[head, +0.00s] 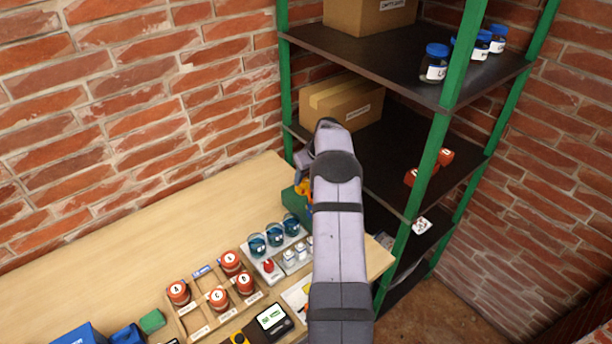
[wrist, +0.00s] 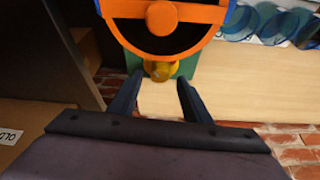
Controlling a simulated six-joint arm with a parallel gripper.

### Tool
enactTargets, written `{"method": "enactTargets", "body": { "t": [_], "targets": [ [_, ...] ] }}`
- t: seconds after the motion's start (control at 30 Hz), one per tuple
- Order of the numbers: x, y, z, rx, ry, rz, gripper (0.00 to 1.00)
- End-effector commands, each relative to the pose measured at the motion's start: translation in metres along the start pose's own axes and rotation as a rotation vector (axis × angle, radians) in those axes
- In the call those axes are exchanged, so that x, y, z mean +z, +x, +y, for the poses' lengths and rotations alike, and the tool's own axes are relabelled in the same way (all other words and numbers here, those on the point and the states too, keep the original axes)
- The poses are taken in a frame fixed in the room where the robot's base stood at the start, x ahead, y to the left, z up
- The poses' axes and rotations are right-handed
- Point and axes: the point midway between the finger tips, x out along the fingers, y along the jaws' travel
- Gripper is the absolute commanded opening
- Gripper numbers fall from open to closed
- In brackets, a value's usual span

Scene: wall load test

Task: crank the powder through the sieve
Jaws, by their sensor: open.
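The sieve shows in the wrist view as a round orange rim (wrist: 205,13) with a dark opening, a crossbar and an orange hub. In the head view, my arm hides the gripper and most of the sieve; only a green and orange part (head: 303,188) shows at the bench's back right. No powder is visible.
Red-lidded jars (head: 178,292) sit in a wooden tray. A green-posted shelf (head: 448,150) with boxes and jars stands close at the right. The bench's left (head: 100,250) is clear.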

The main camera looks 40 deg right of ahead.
Motion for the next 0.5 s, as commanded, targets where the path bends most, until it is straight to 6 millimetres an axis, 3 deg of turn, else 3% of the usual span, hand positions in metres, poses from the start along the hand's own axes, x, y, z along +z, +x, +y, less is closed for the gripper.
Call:
{"method": "enactTargets", "body": {
  "t": [0.23, 0.5],
  "targets": [
    [-0.001, 0.017, 0.0, 0.0, 0.0, 0.0, 0.44],
    [-0.001, 0.021, 0.0, 0.001, 0.0, 0.001, 0.44]
  ]
}}
